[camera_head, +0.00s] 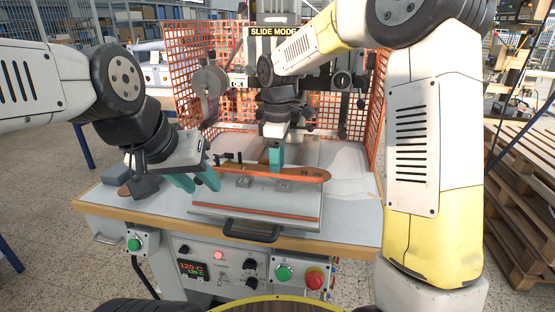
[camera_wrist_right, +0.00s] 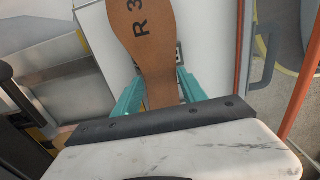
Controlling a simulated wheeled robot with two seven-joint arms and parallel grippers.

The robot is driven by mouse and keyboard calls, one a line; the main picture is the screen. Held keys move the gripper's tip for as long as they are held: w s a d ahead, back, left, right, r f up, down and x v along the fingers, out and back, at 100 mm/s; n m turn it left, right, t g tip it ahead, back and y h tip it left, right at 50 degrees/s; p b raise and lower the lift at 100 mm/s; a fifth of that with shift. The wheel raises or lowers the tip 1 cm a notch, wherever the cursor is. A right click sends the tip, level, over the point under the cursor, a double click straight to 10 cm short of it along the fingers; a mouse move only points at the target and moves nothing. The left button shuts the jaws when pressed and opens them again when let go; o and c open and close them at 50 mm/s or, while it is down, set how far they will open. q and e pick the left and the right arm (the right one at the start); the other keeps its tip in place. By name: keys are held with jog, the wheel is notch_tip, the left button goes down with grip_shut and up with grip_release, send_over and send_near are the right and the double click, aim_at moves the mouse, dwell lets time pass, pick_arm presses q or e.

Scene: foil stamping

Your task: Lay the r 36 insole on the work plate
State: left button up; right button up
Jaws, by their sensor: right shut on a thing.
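In the right wrist view the insole (camera_wrist_right: 145,45) runs up from between the teal fingers. My right gripper (camera_head: 277,158) is shut on it, with the fingers on either side of its narrower part (camera_wrist_right: 160,85). The insole is over the back part of the grey work plate (camera_head: 262,198); I cannot tell whether it touches. My left gripper (camera_head: 196,180) is open and empty, its two teal fingers apart at the plate's left side.
The press with its "SLIDE MODE" sign (camera_head: 274,31) stands behind the plate, between orange mesh guards (camera_head: 200,75). A dark handle (camera_head: 252,230) is at the plate's front.

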jog(key=o, duration=1.5)
notch_tip(320, 180, up, 11)
jog(key=s+d+r+m+t, duration=0.2)
jog(key=s+d+r+m, duration=0.15)
jog(key=s+d, duration=0.25)
jog(key=s+d+f+m+t, duration=0.1)
jog(key=s+d+f+m, duration=0.1)
jog(key=s+m, duration=0.2)
jog(key=s+d+f+m+t+y, duration=0.1)
jog(key=s+d+f+m, duration=0.1)
jog(key=s, duration=0.4)
jog(key=s+d+f+m+t+y, duration=0.1)
jog(key=s+d+f+m+t, duration=0.1)
jog(key=s+d+m, duration=0.2)
jog(key=shift+s+d+m, duration=0.1)
jog(key=shift+s+m, duration=0.5)
jog(key=shift+m, duration=0.25)
